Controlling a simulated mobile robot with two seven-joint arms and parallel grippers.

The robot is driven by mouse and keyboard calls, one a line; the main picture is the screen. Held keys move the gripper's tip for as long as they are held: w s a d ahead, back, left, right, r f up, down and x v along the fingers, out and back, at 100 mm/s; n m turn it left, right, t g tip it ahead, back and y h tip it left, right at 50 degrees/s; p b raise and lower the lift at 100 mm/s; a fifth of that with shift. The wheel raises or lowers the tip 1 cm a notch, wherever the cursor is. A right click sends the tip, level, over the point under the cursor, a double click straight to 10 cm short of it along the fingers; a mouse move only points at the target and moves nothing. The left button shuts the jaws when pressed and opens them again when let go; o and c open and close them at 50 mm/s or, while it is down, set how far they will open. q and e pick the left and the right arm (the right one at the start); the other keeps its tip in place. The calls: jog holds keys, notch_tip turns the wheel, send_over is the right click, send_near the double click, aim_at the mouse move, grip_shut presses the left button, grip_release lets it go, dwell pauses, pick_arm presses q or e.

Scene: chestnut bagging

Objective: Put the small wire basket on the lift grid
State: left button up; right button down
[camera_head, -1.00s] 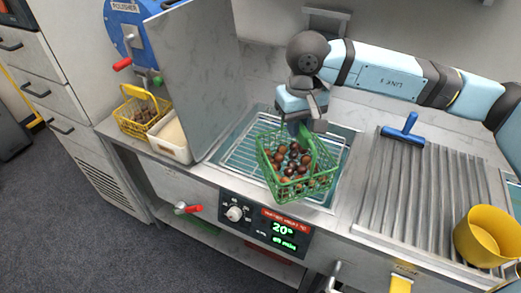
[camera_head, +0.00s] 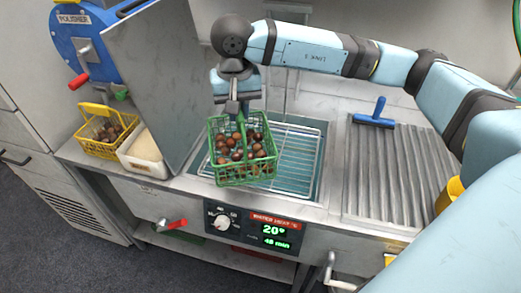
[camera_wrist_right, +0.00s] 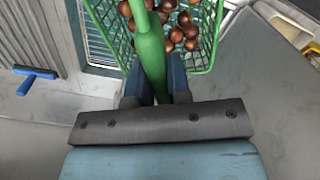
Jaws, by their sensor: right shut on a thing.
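The small green wire basket (camera_head: 243,172) holds several brown chestnuts (camera_head: 240,146). My right gripper (camera_head: 236,110) is shut on the basket's green handle, which also shows between the fingers in the right wrist view (camera_wrist_right: 151,60). The basket hangs upright over the left part of the lift grid (camera_head: 296,160), a wire rack in the bath in the counter. I cannot tell whether the basket's underside touches the grid. My left gripper is not in view.
A tall grey panel (camera_head: 155,80) stands close left of the basket. A white tub (camera_head: 143,160) and a yellow basket (camera_head: 101,140) are beyond it. A ribbed drainboard (camera_head: 385,180) with a blue squeegee (camera_head: 374,118) lies to the right. The grid's right part is clear.

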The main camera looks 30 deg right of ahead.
jog(key=m, duration=0.2)
jog(key=w+d+r+m, duration=0.1)
jog(key=shift+d+r+m, duration=0.1)
jog(key=shift+m, duration=0.3)
jog(key=w+d+r+m+b, duration=0.1)
jog(key=w+d+r+m, duration=0.2)
jog(key=m, duration=0.7)
jog(key=w+d+r+m+b, duration=0.1)
jog(key=d+r+m, duration=0.3)
jog(key=m, duration=0.6)
send_over(259, 133)
notch_tip(259, 133, down, 15)
jog(key=shift+f+p, duration=0.1)
jog(key=shift+p, duration=0.2)
jog(key=shift+w+f, duration=0.1)
jog(key=shift+f, duration=2.55)
